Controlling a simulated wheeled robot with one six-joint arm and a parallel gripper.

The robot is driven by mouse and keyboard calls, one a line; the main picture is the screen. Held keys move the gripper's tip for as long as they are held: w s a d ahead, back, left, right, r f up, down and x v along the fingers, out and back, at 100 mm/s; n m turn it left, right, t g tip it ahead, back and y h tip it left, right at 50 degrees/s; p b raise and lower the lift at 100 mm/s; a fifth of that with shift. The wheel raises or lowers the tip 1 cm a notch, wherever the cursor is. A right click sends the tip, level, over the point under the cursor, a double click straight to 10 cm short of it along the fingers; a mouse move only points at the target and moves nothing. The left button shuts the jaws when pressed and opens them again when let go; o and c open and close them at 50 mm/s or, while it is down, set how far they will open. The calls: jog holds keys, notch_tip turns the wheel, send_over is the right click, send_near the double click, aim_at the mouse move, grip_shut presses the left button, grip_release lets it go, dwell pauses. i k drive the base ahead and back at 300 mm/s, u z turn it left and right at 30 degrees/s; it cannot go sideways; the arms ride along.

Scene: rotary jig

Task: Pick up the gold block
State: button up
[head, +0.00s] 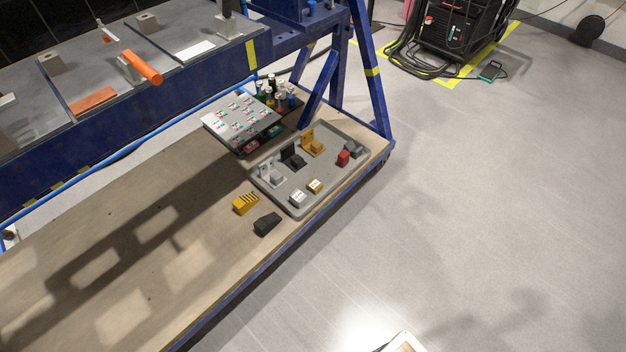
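A small gold block (314,186) with a pale label on top sits on the grey tray (325,193) near its front edge. A silver block (298,197) of similar shape sits just left of it. A gold bracket (312,143) stands at the back of the same tray. A yellow stepped block (245,204) lies on the wooden board outside the tray, to the left. My gripper is not in view.
A black wedge-like block (267,223) lies in front of the tray. A silver bracket (270,174), a black bracket (293,157) and red blocks (344,157) share the tray. A tilted panel (241,121) and blue frame legs (370,75) stand behind. The wooden board (150,265) is clear at left.

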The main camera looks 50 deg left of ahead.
aim_at(314, 186)
jog(key=u, duration=0.55)
jog(key=i, duration=0.7)
jog(key=u, duration=1.2)
jog(key=i, duration=0.35)
jog(key=u, duration=0.3)
